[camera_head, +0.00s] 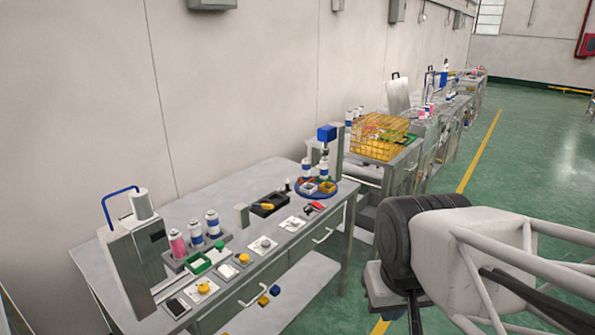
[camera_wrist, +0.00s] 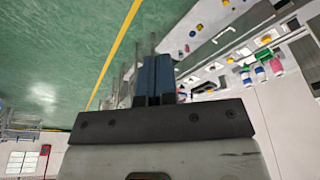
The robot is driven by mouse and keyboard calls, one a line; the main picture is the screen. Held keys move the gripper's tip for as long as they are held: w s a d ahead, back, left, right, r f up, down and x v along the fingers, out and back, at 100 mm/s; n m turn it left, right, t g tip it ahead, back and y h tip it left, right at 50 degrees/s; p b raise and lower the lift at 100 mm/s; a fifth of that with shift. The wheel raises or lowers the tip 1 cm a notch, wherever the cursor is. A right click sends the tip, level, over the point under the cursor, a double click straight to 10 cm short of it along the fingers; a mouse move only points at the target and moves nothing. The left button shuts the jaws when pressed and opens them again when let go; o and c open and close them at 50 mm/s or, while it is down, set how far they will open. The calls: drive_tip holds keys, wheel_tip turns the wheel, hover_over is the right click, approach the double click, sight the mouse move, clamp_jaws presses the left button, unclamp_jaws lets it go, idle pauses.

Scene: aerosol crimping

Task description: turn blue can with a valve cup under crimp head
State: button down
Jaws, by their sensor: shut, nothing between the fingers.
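The blue round turntable (camera_head: 333,191) stands at the far right end of the near bench, with coloured holders on it. Two white cans with blue bands, a left one (camera_head: 307,169) and a right one (camera_head: 323,170), stand there. The crimp head (camera_head: 326,134) is a blue block on a grey column above the turntable. The cans are too small to tell which has a valve cup. My gripper (camera_wrist: 155,78) shows in the wrist view, shut and empty, away from the bench and over the green floor side.
A rack (camera_head: 220,245) at the bench's left holds a pink can (camera_head: 177,243) and two blue-banded cans (camera_head: 212,223). A tall grey machine (camera_head: 138,260) stands beside it. Buttons and a black tray (camera_head: 270,204) line the bench. A yellow wire basket (camera_head: 377,137) is beyond.

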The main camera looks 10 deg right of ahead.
drive_tip(key=c, duration=1.8)
unclamp_jaws()
drive_tip(key=shift+c, duration=0.2)
